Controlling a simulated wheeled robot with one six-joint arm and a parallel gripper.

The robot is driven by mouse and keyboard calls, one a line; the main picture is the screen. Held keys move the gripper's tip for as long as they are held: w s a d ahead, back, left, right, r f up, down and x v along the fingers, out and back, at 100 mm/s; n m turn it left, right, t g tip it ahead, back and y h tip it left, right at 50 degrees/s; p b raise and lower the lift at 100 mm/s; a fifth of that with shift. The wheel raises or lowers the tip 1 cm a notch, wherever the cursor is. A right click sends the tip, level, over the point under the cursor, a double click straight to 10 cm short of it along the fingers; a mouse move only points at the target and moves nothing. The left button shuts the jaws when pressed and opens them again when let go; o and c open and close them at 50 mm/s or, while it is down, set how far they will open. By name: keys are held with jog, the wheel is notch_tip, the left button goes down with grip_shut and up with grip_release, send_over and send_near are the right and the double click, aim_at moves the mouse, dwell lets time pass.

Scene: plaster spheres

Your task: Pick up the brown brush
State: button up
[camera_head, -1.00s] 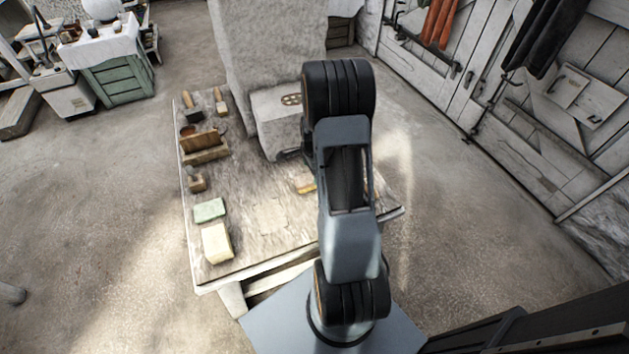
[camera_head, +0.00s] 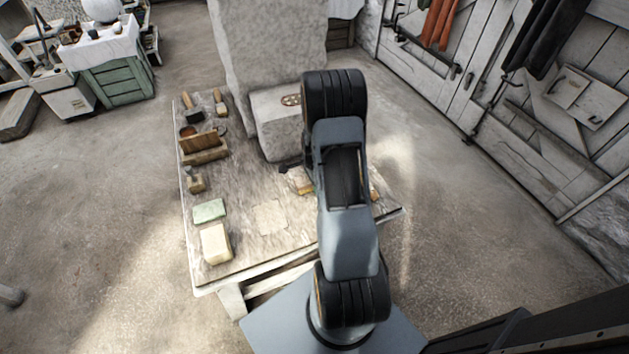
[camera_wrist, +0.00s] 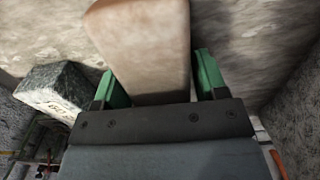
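In the wrist view, a smooth tan-brown piece (camera_wrist: 145,45), which looks like the brush's wooden handle, reaches between the green fingers of my gripper (camera_wrist: 160,85). It is wide at the top of the picture and narrows toward the palm. The fingers stand apart on either side of it, with a thin gap at the right finger; contact at the left finger is unclear. The brush's far end is out of the picture. In the head view, my arm hides the fingers and most of what lies under them on the worktable (camera_head: 245,245).
A large stone block (camera_head: 270,50) stands at the table's back, with a lower block (camera_head: 280,125) before it. A wooden box (camera_head: 204,147), a green block (camera_head: 209,211) and a cream block (camera_head: 215,243) line the left side. A dark block (camera_wrist: 55,90) lies left of my gripper.

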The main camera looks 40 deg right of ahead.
jog(key=c, duration=0.7)
jog(key=shift+r, duration=0.6)
notch_tip(320, 180, up, 2)
jog(key=shift+s+r+p, duration=0.1)
jog(key=shift+r+p, duration=0.15)
jog(key=shift+p, duration=0.05)
jog(key=shift+s+a+r+p, duration=0.25)
jog(key=shift+s+a+r, duration=0.35)
jog(key=shift+s+r, duration=1.3)
jog(key=shift+s+a+r+p, duration=0.45)
jog(key=shift+s+r, duration=0.75)
jog(key=shift+s, duration=1.35)
jog(key=shift+s+a+r+p, duration=0.1)
jog(key=shift+s+a+r, duration=0.6)
jog(key=shift+s+r, duration=1.2)
jog(key=shift+s+f, duration=0.35)
